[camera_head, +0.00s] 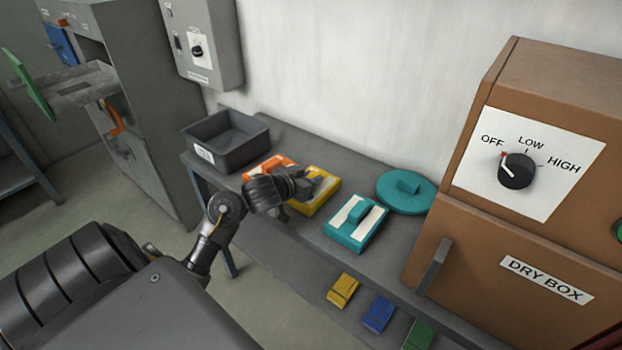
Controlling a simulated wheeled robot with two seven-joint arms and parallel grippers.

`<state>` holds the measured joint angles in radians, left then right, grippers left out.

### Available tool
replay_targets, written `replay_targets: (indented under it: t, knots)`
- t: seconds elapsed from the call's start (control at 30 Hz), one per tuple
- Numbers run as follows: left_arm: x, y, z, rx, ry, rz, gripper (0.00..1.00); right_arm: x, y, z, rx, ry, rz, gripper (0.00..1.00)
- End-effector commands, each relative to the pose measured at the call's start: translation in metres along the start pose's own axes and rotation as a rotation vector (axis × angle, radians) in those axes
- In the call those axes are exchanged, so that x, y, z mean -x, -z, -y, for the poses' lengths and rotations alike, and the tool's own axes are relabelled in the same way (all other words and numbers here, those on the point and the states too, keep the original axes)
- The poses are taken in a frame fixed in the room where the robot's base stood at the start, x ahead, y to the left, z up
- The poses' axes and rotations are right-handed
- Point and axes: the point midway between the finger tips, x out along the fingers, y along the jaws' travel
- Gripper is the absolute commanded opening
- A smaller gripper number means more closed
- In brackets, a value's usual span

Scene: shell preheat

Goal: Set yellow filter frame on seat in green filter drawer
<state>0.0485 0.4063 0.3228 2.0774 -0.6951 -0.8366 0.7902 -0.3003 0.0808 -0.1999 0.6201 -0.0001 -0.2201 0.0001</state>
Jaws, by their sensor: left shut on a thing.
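The yellow filter frame (324,197) is at the middle of the grey bench, with a pale middle part. My left gripper (308,184) reaches over it from the left and is shut on it. The gripper hides part of the frame, and I cannot tell whether the frame still touches the bench top. The green filter drawer (32,88) stands pulled out of the grey cabinet at the upper left. Its grey tray (90,88) shows an opening, but details of the seat are too small to tell. My right gripper is not in view.
An orange frame (262,168) lies left of the yellow one, a teal frame (346,236) right of it. A dark bin (232,142), a teal disc (418,190) and the brown dry box (465,238) flank them. Coloured blocks lie on a lower shelf.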

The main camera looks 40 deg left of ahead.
Motion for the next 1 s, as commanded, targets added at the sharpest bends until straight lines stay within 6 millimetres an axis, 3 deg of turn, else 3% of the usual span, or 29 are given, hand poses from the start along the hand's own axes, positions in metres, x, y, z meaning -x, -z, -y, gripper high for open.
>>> replay_targets:
  t: [0.07,0.1,0.23,0.63,1.0]
  knots:
    - [-0.001,-0.003,0.0,0.0,-0.001,-0.001,0.0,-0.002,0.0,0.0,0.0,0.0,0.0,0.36]
    - [-0.001,-0.003,0.0,-0.001,-0.001,0.001,0.29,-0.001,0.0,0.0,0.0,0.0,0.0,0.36]
    - [-0.001,-0.003,0.0,0.0,0.0,0.001,0.46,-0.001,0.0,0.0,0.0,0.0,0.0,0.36]
    - [0.006,0.001,0.0,-0.001,0.001,0.001,0.47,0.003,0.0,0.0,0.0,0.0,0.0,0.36]
    - [0.08,0.002,0.0,-0.005,-0.001,0.004,0.47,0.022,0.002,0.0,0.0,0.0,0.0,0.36]
